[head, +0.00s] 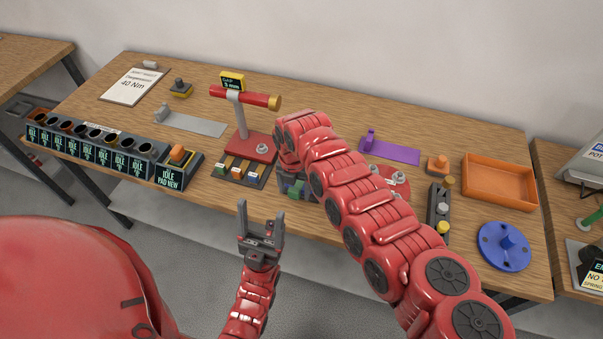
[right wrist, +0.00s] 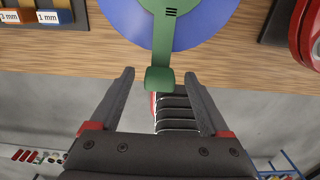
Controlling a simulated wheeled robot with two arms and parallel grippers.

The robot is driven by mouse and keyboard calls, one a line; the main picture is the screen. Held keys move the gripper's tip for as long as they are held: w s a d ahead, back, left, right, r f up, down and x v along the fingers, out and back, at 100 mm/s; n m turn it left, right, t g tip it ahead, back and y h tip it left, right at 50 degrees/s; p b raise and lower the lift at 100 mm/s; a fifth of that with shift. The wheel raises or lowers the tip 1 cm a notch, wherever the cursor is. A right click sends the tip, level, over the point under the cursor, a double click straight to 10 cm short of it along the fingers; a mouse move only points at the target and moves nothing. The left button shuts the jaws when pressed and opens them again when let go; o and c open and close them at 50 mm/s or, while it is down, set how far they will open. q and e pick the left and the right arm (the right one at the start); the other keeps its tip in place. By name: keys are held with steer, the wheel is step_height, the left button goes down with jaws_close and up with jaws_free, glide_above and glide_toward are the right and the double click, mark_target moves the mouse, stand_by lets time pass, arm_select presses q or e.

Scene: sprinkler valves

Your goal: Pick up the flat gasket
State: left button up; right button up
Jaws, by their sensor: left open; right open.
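No piece is labelled as the flat gasket, so I cannot tell for sure which it is. In the right wrist view, a green piece (right wrist: 162,45) with a narrow arm and blocky end lies over a blue disc (right wrist: 118,18). My right gripper (right wrist: 159,76) is open, with its fingertips on either side of the green end and a gap to each side. In the head view my right arm hides most of this spot; a bit of the green piece (head: 297,190) shows. My left gripper (head: 262,212) is open and empty in front of the table edge.
A red stand (head: 262,148) and a tray of labelled shims (head: 241,173) are left of my right gripper. A purple plate (head: 392,151), orange tray (head: 500,182) and another blue disc (head: 495,258) lie right. A grey plate (head: 195,124) lies left.

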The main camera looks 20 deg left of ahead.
steer(key=shift+w+f, duration=0.1)
steer(key=shift+f, duration=0.05)
jaws_close()
stand_by(0.4)
steer(key=shift+w+r+b, duration=0.1)
steer(key=shift+r+b, duration=0.2)
steer(key=shift+r, duration=0.2)
step_height(320, 180, up, 8)
steer(key=b, duration=0.4)
steer(key=shift+r, duration=0.55)
steer(key=shift+r+p, duration=0.55)
steer(key=shift+r, duration=1.95)
